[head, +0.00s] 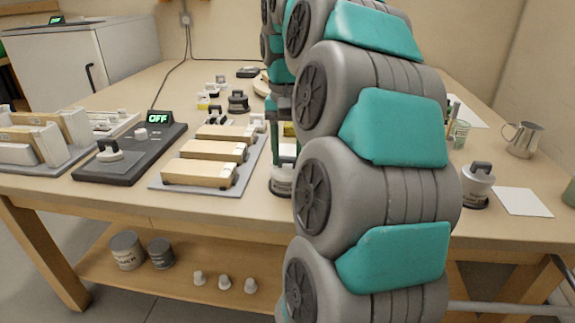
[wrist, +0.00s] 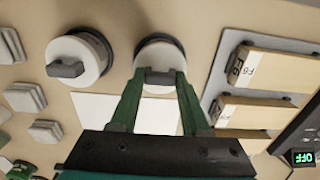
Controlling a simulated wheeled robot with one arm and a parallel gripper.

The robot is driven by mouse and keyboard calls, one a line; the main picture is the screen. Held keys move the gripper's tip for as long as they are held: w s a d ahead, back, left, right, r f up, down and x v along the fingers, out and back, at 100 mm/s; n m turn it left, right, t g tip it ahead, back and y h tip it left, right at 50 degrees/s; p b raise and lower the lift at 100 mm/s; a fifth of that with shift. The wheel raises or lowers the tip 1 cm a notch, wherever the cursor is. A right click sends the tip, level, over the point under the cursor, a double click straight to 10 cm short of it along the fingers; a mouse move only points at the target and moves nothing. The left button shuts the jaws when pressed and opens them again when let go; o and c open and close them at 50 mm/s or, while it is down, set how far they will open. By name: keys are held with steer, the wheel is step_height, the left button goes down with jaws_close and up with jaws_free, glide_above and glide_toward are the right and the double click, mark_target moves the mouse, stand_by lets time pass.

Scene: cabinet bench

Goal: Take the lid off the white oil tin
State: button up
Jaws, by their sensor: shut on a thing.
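A white round tin (head: 281,183) with a dark base stands near the bench's front edge, partly hidden behind my arm. It also shows in the wrist view (wrist: 160,54), straight ahead of my fingers. My gripper (wrist: 161,77) points down over this tin and is shut on the grey handle of its lid. The lid appears to sit on the tin; I cannot see a gap. A second white tin (head: 478,187) with a dark-handled lid stands to the right, and also shows in the wrist view (wrist: 88,61). I cannot read a label on either tin.
A grey tray (head: 240,182) with several wooden blocks lies left of the gripped tin. Further left is a dark panel (head: 125,168) with an OFF display. A metal jug (head: 523,140) and white sheet (head: 524,201) are at the right.

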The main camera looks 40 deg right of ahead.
jaws_close()
steer(key=shift+r, duration=0.15)
